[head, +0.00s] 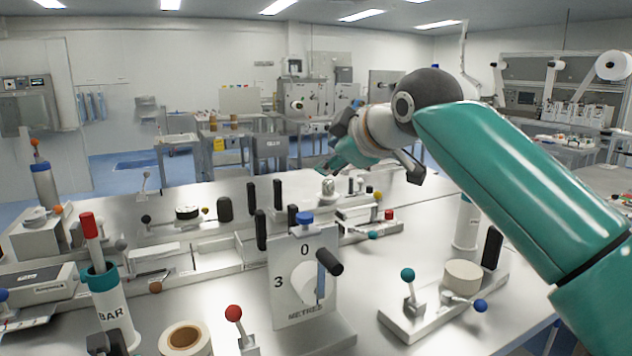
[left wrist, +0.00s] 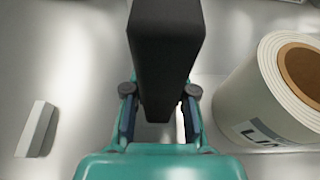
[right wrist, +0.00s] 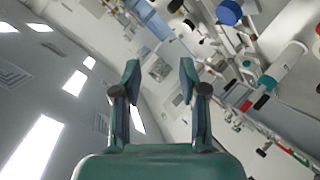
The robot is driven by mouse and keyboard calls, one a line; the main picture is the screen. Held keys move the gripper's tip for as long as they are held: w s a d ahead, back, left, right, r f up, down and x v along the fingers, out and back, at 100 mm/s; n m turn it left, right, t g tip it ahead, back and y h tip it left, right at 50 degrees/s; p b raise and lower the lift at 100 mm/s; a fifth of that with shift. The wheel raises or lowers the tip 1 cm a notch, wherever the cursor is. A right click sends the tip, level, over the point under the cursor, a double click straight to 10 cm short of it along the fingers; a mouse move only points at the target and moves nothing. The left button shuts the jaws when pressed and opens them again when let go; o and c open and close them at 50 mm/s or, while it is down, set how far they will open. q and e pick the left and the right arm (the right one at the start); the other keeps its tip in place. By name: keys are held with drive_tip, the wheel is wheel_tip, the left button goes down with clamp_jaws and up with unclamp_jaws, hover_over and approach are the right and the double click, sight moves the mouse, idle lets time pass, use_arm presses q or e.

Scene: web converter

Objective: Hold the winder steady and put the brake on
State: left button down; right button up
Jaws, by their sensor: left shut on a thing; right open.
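A white upright plate marked 0, 3 and METRES (head: 290,293), with a black crank handle (head: 329,262) and a blue knob (head: 304,218), stands front centre; it looks like the winder. A red-ball lever (head: 233,313) stands left of it; I cannot tell which lever is the brake. My left gripper (left wrist: 158,108) is shut on a black grip (left wrist: 165,50), beside a white roll with a brown core (left wrist: 270,90).
A base with teal and blue ball levers (head: 410,325) stands right of the plate. A BAR cylinder with a red-topped handle (head: 107,300) and a tape roll (head: 185,338) stand to the left. Several upright black grips (head: 262,230) rise behind the plate.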

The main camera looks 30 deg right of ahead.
drive_tip(key=shift+t+h, duration=0.5)
drive_tip(key=shift+t, duration=0.3)
drive_tip(key=shift+s+d+r, duration=0.3)
drive_tip(key=shift+d+r, duration=0.6)
drive_tip(key=shift+s+d+r, duration=0.3)
drive_tip(key=shift+d+r, duration=0.6)
drive_tip(key=shift+c, duration=0.4)
clamp_jaws()
drive_tip(key=w+a+f+n+y, duration=0.2)
drive_tip(key=w+a+f+n, duration=0.15)
drive_tip(key=a+f, duration=0.45)
drive_tip(key=n+y, duration=0.5)
drive_tip(key=n, duration=0.3)
approach(202, 338)
drive_tip(key=w+d+r, duration=0.5)
drive_tip(key=w+d, duration=0.1)
drive_tip(key=s+a+f+n+t+y, duration=0.1)
drive_tip(key=s+a+f+n+y, duration=0.2)
drive_tip(key=s+a+f, duration=0.3)
drive_tip(key=x, duration=0.8)
drive_tip(key=shift+d+r, duration=0.15)
drive_tip(key=shift+r, duration=0.25)
drive_tip(key=shift+w+d+r, duration=0.1)
drive_tip(key=shift+w+d, duration=0.15)
drive_tip(key=shift+d, duration=0.75)
drive_tip(key=shift+w+d, duration=0.25)
drive_tip(key=shift+d, duration=0.75)
